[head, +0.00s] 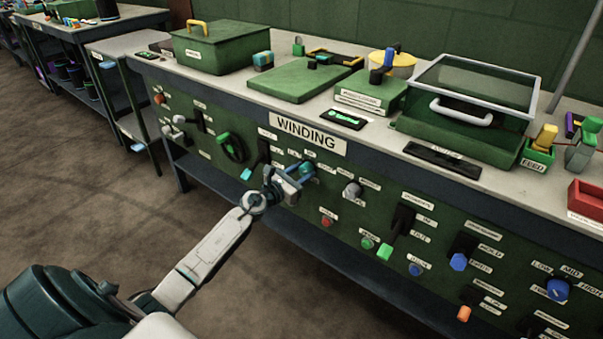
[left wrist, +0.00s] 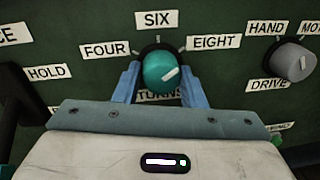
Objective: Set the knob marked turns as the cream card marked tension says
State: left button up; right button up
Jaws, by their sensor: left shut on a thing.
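The knob marked turns (left wrist: 158,68) is round and teal with a white pointer line. Labels FOUR, SIX and EIGHT stand around it, and its TURNS label is partly hidden below. The white line slants up to the right, roughly toward EIGHT (left wrist: 214,42). My left gripper (left wrist: 160,82) has its two blue fingers on either side of the knob, shut on it. In the head view my left gripper (head: 297,176) reaches the knob on the green panel front. I cannot make out a cream card marked tension. My right gripper is not in view.
A grey knob (left wrist: 293,60) with HAND and DRIVE labels sits close at the right. The panel under the WINDING sign (head: 307,133) carries several other levers and knobs. The bench top holds a green box (head: 213,50) and a glass-lidded case (head: 475,80). Floor in front is clear.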

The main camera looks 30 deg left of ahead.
pick_arm(q)
jog(key=n, duration=0.7)
jog(key=shift+t+p, duration=0.3)
jog(key=n, duration=0.5)
jog(key=shift+d+y+p, duration=0.1)
jog(key=shift+y+p, duration=0.2)
jog(key=shift+p, duration=0.05)
jog(key=n, duration=0.3)
jog(key=shift+p, duration=0.3)
jog(key=n+p, duration=0.1)
jog(key=n, duration=0.3)
jog(key=shift+t+y, duration=0.3)
jog(key=shift+y, duration=0.1)
jog(key=shift+d+f+n+p, duration=0.1)
jog(key=shift+n+p, duration=0.55)
jog(key=shift+n, duration=1.25)
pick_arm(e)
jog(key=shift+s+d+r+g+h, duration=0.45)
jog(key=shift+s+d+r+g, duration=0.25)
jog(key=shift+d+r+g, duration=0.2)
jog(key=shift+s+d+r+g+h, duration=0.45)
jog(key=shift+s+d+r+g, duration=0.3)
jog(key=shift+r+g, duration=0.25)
pick_arm(q)
jog(key=o, duration=1)
